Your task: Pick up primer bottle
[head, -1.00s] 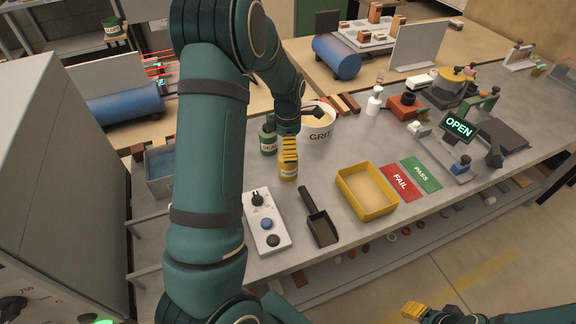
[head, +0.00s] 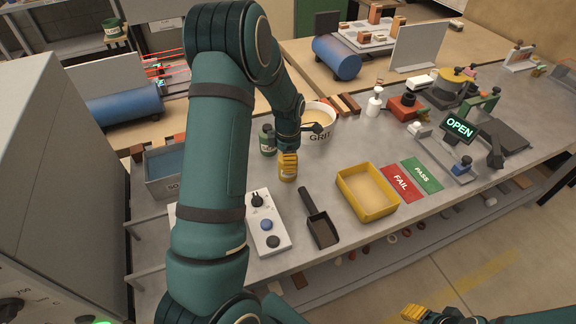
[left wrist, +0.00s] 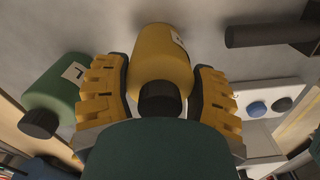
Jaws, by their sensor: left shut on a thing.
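The primer bottle is the yellow bottle (head: 287,177) on the grey workbench, left of the centre of the head view. In the left wrist view the same yellow bottle (left wrist: 160,58) with its dark cap stands between the two fingers. My left gripper (head: 288,162) is shut on the bottle from above, with a yellow finger on either side; the fingers also show in the left wrist view (left wrist: 158,80). The bottle appears to stand on the bench. My right gripper (head: 412,312) shows only partly at the bottom edge of the head view, away from the bench.
A green bottle (head: 267,142) stands close behind and left of the yellow one. A white GRIT tub (head: 318,134) is behind. A black scoop (head: 320,228), a switch box (head: 266,236) and a yellow tray (head: 367,211) lie in front.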

